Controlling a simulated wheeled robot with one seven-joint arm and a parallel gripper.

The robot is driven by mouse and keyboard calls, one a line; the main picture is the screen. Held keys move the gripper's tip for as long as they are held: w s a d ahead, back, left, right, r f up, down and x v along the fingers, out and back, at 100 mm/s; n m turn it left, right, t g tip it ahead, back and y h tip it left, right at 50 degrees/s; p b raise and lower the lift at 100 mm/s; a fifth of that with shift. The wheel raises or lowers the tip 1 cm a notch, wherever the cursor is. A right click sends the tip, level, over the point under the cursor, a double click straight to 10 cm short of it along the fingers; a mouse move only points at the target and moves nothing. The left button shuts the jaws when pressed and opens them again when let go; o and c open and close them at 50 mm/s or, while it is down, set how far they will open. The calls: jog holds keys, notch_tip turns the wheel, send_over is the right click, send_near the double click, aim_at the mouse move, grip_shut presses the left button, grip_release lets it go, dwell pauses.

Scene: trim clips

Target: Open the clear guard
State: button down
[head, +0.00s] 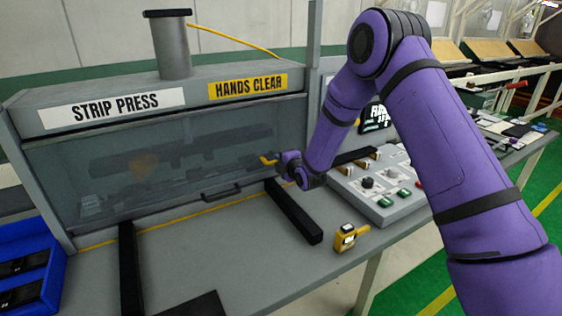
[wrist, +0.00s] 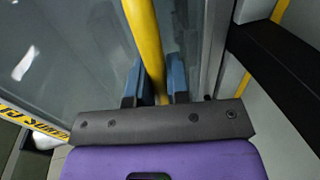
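The clear guard (head: 150,165) is a see-through panel across the front of the grey strip press, and it is lowered. A dark handle (head: 222,192) sits at its lower edge. My gripper (head: 277,160) is at the right part of the guard, above and right of the handle. In the wrist view, its blue fingers (wrist: 155,82) stand on both sides of a yellow rod (wrist: 144,35) and appear shut on it. The rod points away from the gripper, in front of the pane (wrist: 65,60). I cannot tell whether it touches the guard.
Two black bars (head: 292,211) (head: 128,270) stick out over the bench in front of the press. A yellow tape measure (head: 347,238) and a control box (head: 385,190) are at right. A blue bin (head: 58,250) is at left. The bench middle (head: 210,250) is clear.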

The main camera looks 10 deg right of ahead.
notch_tip(320, 180, up, 19)
jog(key=shift+r, duration=0.1)
dwell(0.4)
jog(key=c, duration=1.1)
grip_release()
jog(key=shift+s, duration=0.1)
jog(key=v, duration=1)
jog(key=shift+s, duration=0.3)
jog(key=shift+d, duration=0.15)
